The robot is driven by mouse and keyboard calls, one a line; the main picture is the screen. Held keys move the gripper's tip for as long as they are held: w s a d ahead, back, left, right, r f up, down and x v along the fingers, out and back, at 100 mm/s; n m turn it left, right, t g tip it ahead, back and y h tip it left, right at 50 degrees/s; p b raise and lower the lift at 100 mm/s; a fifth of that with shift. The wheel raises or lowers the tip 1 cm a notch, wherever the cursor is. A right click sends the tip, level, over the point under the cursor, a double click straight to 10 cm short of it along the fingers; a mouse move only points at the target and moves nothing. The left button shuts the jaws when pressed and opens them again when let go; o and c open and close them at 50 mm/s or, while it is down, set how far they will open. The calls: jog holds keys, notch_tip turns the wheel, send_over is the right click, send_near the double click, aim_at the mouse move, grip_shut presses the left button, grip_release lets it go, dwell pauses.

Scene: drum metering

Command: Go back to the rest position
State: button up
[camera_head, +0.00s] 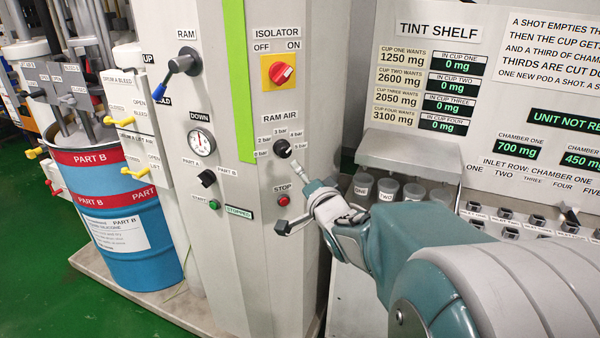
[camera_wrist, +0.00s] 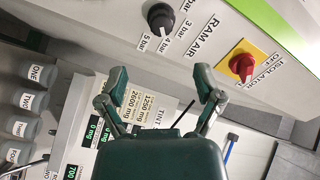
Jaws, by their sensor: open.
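My gripper (camera_head: 291,197) is in front of the white control column (camera_head: 248,285). Its two fingers are spread, with nothing between them in the wrist view (camera_wrist: 161,76). In the head view, one fingertip is just below the black RAM AIR knob (camera_head: 282,148) and the other lies lower, below the red STOP button (camera_head: 283,200). In the wrist view, the RAM AIR knob (camera_wrist: 160,16) stands beyond the fingertips with a visible gap. The red ISOLATOR switch (camera_head: 281,72) on its yellow plate also shows in the wrist view (camera_wrist: 242,66).
The tint shelf (camera_head: 410,152) with several cups stands right of the column, behind my arm. A blue-handled RAM lever (camera_head: 178,69) and a gauge (camera_head: 201,140) are on the column's left. A blue PART B drum (camera_head: 115,215) stands further left. Green floor (camera_head: 40,270) is clear at lower left.

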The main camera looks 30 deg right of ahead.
dwell(0.4)
jog(key=s+a+f+n+g+y, duration=0.1)
jog(key=s+a+f+n+g, duration=0.2)
jog(key=s+a+n+g, duration=0.3)
jog(key=s+a+f+n+g+y, duration=0.1)
jog(key=s+a+n+g, duration=0.5)
jog(key=s, duration=1)
jog(key=a+f+n, duration=0.1)
jog(key=a, duration=0.2)
jog(key=shift+s+a+f, duration=0.25)
jog(key=shift+a+f, duration=0.05)
jog(key=shift+f, duration=0.1)
